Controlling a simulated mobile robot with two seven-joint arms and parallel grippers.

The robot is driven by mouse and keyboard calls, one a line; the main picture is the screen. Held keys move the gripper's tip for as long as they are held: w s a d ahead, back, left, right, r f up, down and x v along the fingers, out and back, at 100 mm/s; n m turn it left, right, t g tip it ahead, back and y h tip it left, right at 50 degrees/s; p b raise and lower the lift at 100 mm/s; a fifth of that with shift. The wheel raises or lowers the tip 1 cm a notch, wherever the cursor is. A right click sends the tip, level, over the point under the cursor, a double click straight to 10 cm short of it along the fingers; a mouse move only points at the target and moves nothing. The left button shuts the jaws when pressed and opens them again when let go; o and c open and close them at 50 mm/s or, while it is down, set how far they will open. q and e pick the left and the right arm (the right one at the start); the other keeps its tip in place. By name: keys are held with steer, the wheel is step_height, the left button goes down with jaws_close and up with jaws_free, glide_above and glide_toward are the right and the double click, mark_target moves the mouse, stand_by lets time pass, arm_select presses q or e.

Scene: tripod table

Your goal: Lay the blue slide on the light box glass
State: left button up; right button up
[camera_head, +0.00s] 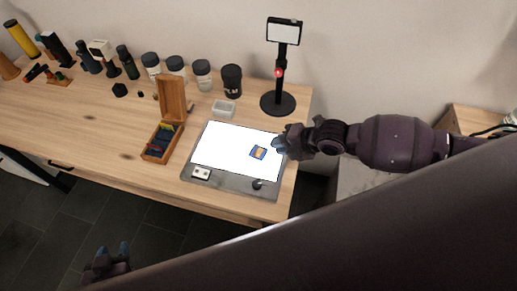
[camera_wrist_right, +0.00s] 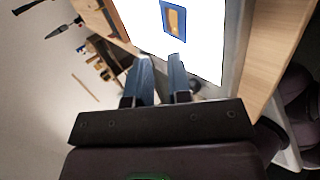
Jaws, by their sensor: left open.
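The blue slide (camera_head: 258,152), with an orange-tan centre, lies on the bright glass of the light box (camera_head: 225,149), toward its right side. In the right wrist view the slide (camera_wrist_right: 174,20) lies on the white glass (camera_wrist_right: 207,50), ahead of the fingertips and apart from them. My right gripper (camera_head: 280,142) is at the right edge of the light box, beside the slide. In its wrist view the right gripper (camera_wrist_right: 162,62) has its fingers apart with nothing between them. My left gripper (camera_head: 112,250) is open and empty, low in front of the table, over the floor.
An open wooden slide box (camera_head: 160,142) stands left of the light box. A black stand (camera_head: 278,103) with a round base and a small clear dish (camera_head: 223,108) are behind it. Several jars and bottles line the table's back. The table's front left is mostly clear.

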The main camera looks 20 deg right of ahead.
steer(key=shift+s+d+r, duration=0.15)
steer(key=shift+s+r, duration=0.05)
steer(key=shift+r+p, duration=0.35)
steer(key=shift+p, duration=0.05)
step_height(320, 180, up, 7)
steer(key=s+d+p, duration=0.1)
steer(key=p, duration=0.1)
steer(key=shift+s+d, duration=0.25)
steer(key=shift+d, duration=0.05)
steer(key=shift+r, duration=0.1)
